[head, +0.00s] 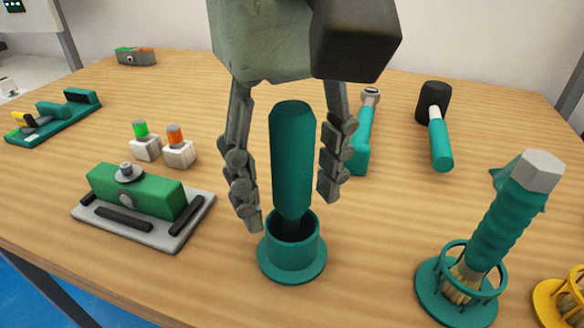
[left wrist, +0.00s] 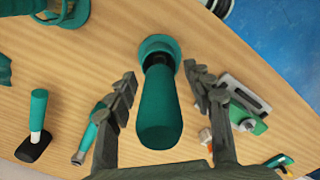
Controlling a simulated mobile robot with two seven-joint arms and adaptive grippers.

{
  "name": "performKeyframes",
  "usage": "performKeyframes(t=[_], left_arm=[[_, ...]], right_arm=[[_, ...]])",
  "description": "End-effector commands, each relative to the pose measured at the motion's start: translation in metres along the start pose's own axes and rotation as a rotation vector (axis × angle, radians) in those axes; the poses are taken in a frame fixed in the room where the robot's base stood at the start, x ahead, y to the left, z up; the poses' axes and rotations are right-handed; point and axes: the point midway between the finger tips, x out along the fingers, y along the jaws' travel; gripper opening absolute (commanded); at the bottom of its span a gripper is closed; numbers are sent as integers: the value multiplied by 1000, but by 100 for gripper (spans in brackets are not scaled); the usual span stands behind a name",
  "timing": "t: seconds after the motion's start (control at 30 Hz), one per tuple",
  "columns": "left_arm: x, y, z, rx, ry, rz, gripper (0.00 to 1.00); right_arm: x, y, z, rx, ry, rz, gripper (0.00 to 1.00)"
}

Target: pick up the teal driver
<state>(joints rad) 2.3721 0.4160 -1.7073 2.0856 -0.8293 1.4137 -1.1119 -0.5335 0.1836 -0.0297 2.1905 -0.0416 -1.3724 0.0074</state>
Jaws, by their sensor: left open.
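The teal driver (head: 293,160) stands upright, handle up, in a round teal holder (head: 292,261) near the table's front middle. Its lower end is hidden inside the holder. My left gripper (head: 291,205) is open, with one finger on each side of the handle and a visible gap on both sides. In the left wrist view the driver handle (left wrist: 160,108) lies between the two spread fingers (left wrist: 161,82), with the holder's rim (left wrist: 160,44) behind it. My right gripper is in neither view.
A brush (head: 500,215) in a teal holder stands at the right. A green device on a grey plate (head: 140,195) and two small button blocks (head: 178,152) lie to the left. A teal-handled tool (head: 362,140) lies close behind the right finger, and a mallet (head: 437,125) lies beyond.

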Motion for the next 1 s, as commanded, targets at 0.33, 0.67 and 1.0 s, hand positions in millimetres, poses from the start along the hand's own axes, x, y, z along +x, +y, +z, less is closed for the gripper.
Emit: performKeyframes(t=[0.33, 0.67, 1.0], left_arm=[[0, 0, 0, 0, 0, 0, 17], [-1, 0, 0, 0, 0, 0, 0], [-23, 1, 0, 0, -1, 3, 0]], right_arm=[[0, 0, 0, 0, 0, 0, 58], [0, 0, 0, 0, 0, 1, 58], [0, 0, 0, -1, 0, 0, 58]])
